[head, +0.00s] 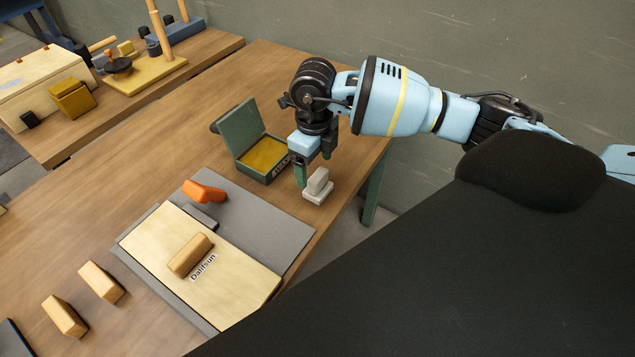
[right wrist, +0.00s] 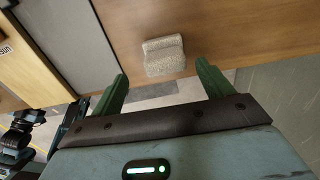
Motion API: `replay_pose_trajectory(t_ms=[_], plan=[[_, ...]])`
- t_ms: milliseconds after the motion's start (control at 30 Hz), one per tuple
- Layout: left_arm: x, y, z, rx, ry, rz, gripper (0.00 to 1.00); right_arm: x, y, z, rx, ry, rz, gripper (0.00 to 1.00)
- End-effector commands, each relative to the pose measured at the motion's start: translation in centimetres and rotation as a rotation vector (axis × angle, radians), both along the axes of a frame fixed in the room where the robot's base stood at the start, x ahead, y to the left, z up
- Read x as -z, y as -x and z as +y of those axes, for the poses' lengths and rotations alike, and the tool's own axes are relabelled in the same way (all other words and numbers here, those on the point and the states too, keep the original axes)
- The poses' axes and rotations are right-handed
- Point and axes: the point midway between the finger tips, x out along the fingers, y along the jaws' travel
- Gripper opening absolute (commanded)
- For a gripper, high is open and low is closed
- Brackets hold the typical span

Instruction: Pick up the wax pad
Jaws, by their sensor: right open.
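A small pale grey-white pad with a raised block on top, which looks like the wax pad (head: 317,189), lies on the wooden table near its right edge. It also shows in the right wrist view (right wrist: 164,56), ahead of the fingers and roughly centred between them. My right gripper (head: 314,170) points down just beside and above the pad, with its green fingers apart. In the right wrist view my right gripper (right wrist: 161,72) is open and nothing is between its fingers. I cannot tell whether a finger touches the pad. My left gripper is not in view.
An open green tin (head: 262,157) with a yellow filling stands just left of my right gripper. A grey mat (head: 262,216) holds a light wooden board (head: 235,282), with an orange piece (head: 204,191) near them. Wooden blocks (head: 101,283) lie at the left. A grey wall (head: 500,50) is behind.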

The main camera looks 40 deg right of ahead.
Motion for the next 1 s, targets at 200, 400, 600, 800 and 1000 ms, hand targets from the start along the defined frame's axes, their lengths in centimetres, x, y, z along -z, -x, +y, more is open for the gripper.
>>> replay_pose_trajectory(t_ms=[200,400,600,800,1000], plan=[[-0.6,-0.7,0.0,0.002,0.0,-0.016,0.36,2.3,0.1,-0.7,0.002,0.0,0.002,0.79],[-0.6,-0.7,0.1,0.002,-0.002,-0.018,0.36,4.7,0.1,-0.8,0.001,-0.001,0.002,0.79],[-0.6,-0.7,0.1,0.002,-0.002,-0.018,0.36,5.1,0.1,-0.8,0.0,0.0,-0.001,0.79],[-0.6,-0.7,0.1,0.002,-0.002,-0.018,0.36,5.1,0.1,-0.8,0.0,-0.001,-0.001,0.67],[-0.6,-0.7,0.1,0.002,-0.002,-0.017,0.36,5.1,0.1,-0.8,0.0,-0.001,-0.001,0.41]])
